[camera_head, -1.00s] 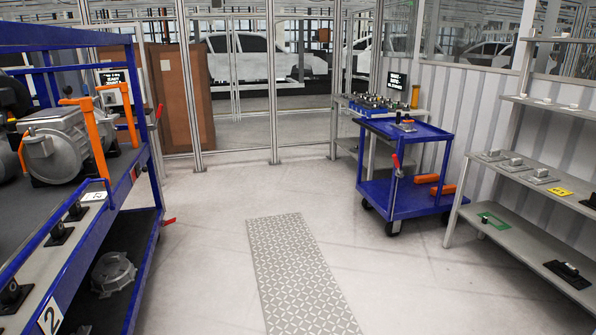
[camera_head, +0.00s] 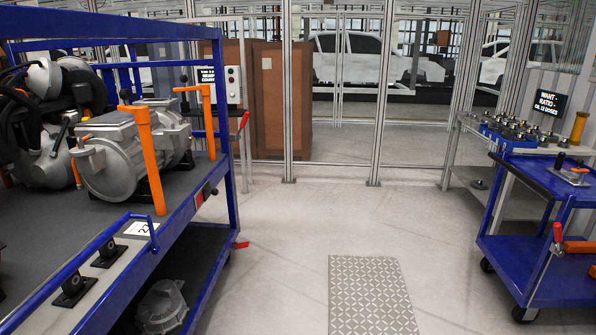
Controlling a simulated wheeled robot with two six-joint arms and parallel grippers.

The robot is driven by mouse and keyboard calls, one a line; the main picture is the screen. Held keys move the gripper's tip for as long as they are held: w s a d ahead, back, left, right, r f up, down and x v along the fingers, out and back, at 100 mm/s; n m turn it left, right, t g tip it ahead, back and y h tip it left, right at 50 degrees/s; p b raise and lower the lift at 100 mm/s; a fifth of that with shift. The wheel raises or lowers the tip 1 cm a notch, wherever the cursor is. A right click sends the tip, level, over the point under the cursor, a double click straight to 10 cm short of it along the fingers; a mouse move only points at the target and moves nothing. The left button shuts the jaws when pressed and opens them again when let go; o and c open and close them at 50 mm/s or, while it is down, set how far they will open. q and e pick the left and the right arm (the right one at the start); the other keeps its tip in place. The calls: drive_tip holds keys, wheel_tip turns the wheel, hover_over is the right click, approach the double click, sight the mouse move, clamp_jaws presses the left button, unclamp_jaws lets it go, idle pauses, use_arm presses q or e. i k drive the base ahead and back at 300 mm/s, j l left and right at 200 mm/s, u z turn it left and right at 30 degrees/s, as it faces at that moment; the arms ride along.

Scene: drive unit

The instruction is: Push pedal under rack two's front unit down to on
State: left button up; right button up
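The blue rack (camera_head: 204,195) fills the left side. A silver motor-like unit (camera_head: 112,160) sits on its top deck, with orange upright posts (camera_head: 150,160) beside it. A small red pedal-like piece (camera_head: 240,245) sticks out low at the rack's far end, above the floor. A red-tipped lever (camera_head: 243,121) shows higher up at that end. I cannot tell whether the pedal is up or down. A white number tag (camera_head: 142,229) lies on the rack's near edge; it is hard to read. Neither of my grippers is in view.
A blue trolley (camera_head: 520,245) with red and orange parts stands at the right. A bench (camera_head: 465,170) with a screen (camera_head: 549,103) is behind it. A patterned floor plate (camera_head: 370,295) lies in the open aisle. A glazed fence closes off the back.

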sight(243, 245)
drive_tip(key=i+j+u, duration=0.25)
drive_tip(key=i, duration=0.5)
drive_tip(key=i+u, duration=0.25)
drive_tip(key=i, duration=0.55)
drive_tip(key=i+l+z, duration=0.1)
drive_tip(key=i+l, duration=0.15)
drive_tip(key=i, duration=0.3)
drive_tip(key=i+l+z, duration=0.1)
drive_tip(key=i, duration=0.45)
drive_tip(key=i+l, duration=0.25)
drive_tip(key=i, duration=0.3)
drive_tip(key=i+l+z, duration=0.15)
drive_tip(key=i, duration=0.4)
